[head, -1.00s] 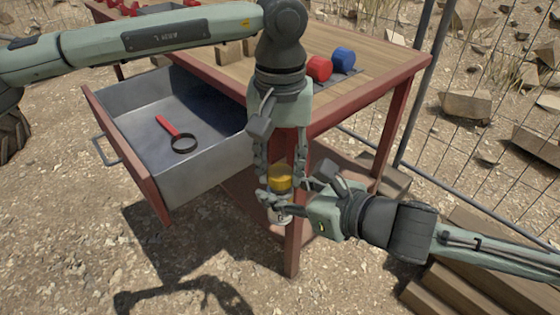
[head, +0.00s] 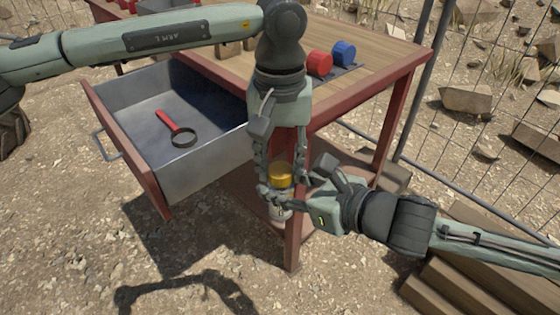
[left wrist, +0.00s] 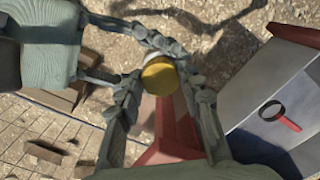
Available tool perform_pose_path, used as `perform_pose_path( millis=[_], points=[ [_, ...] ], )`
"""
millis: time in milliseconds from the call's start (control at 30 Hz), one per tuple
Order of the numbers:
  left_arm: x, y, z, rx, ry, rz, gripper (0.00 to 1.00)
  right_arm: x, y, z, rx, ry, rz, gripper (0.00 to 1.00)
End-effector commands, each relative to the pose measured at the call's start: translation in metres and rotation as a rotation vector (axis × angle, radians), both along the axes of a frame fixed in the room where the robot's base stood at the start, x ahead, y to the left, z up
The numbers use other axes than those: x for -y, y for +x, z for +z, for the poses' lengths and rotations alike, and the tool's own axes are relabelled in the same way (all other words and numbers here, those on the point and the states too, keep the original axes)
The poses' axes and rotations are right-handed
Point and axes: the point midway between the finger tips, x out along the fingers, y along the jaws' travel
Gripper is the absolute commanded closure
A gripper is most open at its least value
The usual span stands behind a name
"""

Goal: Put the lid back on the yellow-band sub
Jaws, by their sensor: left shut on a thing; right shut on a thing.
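A yellow round lid (head: 280,174) is between the fingers of my left gripper (head: 281,181), which points down and is shut on it. The lid also shows from above in the left wrist view (left wrist: 159,78). Right below it is the pale body of the sub (head: 279,210), clasped from the right by my right gripper (head: 284,197). The lid is in line over the body. Fingers hide the seam, so I cannot tell whether the lid is seated. Both parts are in the air in front of the table's corner.
The wooden table (head: 385,68) with red frame stands close behind, its red leg (head: 292,245) just behind the sub. An open metal drawer (head: 205,178) holds a red-handled magnifier (head: 178,130). Red (head: 319,62) and blue (head: 344,53) cylinders sit on top. Wooden planks (head: 460,280) lie lower right.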

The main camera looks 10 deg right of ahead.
Motion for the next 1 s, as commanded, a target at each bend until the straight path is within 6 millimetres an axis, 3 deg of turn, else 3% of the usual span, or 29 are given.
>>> perform_pose_path(
  millis=[633,1000],
  points=[
    [-0.0002,-0.0024,-0.0086,-0.008,0.004,-0.002,0.75,-0.0037,0.0011,0.0109,0.025,0.012,0.009,1.0],
    [0.0034,-0.0047,-0.0005,-0.023,-0.001,-0.013,0.75,-0.004,0.0012,0.0112,0.026,0.012,0.01,1.0]
  ],
)
